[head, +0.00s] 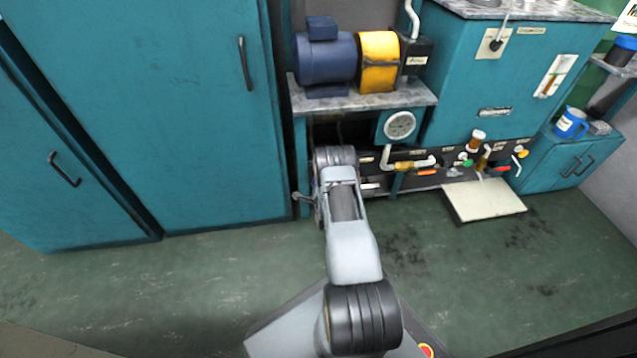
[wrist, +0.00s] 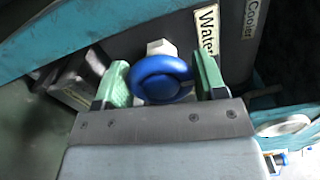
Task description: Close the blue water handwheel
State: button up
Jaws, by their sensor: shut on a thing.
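The blue water handwheel (wrist: 160,79) shows in the wrist view, in front of a white fitting (wrist: 161,47) on a dark panel. My gripper (wrist: 162,76) has green fingers on either side of the wheel and is shut on it. A "Water" label (wrist: 207,29) is just above and right of the wheel. In the head view my arm reaches down to the left end of the machine's lower panel; the arm hides the handwheel and the gripper there.
The teal hydraulic unit (head: 474,74) carries a blue motor (head: 324,58) on a shelf. Other valves and pipes (head: 410,162) line the lower panel to the right. A pale tray (head: 484,200) lies in front. Tall teal cabinets (head: 160,110) stand left. Green floor is clear between.

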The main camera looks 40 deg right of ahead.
jog(key=shift+w+m, duration=0.1)
jog(key=shift+m, duration=0.2)
dwell(0.4)
jog(key=o, duration=0.9)
jog(key=p+v, duration=0.4)
jog(key=v, duration=1)
jog(key=shift+p, duration=0.3)
